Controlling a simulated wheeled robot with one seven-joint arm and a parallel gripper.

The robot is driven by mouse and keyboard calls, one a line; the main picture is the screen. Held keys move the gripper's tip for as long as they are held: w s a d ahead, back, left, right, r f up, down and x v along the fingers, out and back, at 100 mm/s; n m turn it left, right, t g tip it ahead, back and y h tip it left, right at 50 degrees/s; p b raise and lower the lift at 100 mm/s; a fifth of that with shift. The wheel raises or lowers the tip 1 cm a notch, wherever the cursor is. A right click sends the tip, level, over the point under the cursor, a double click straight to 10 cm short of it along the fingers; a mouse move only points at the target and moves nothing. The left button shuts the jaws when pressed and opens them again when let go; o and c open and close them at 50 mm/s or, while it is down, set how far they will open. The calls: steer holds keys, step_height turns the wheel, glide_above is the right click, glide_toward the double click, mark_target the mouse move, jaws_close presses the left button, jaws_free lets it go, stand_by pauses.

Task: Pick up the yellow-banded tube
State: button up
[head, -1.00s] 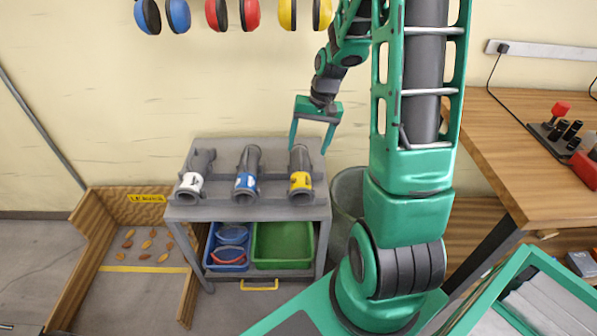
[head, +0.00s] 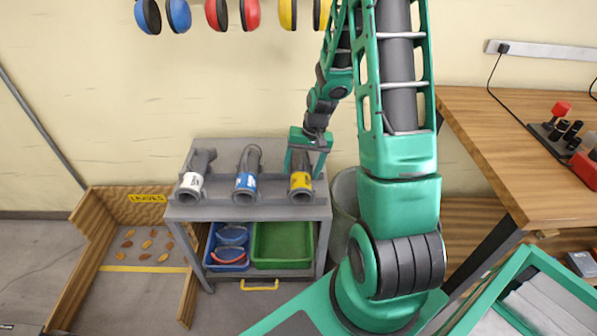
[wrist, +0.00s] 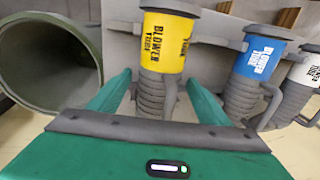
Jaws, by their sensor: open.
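The yellow-banded tube (head: 301,182) is a grey ribbed blower tube lying at the right end of the grey cart's top. In the wrist view its yellow band (wrist: 164,45) reads "BLOWER TUBE". My gripper (head: 307,165) is open, low over this tube, with its far part hidden behind the gripper in the head view. In the wrist view the gripper's green fingers (wrist: 155,93) stand on either side of the ribbed part, which lies between them. I cannot tell whether either finger touches it.
A blue-banded tube (head: 246,183) and a white-banded tube (head: 190,183) lie to the left on the cart (head: 270,212). A grey bin (head: 345,192) stands close at the cart's right. A wooden workbench (head: 500,150) is farther right.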

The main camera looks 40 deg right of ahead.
steer(key=c, duration=1.3)
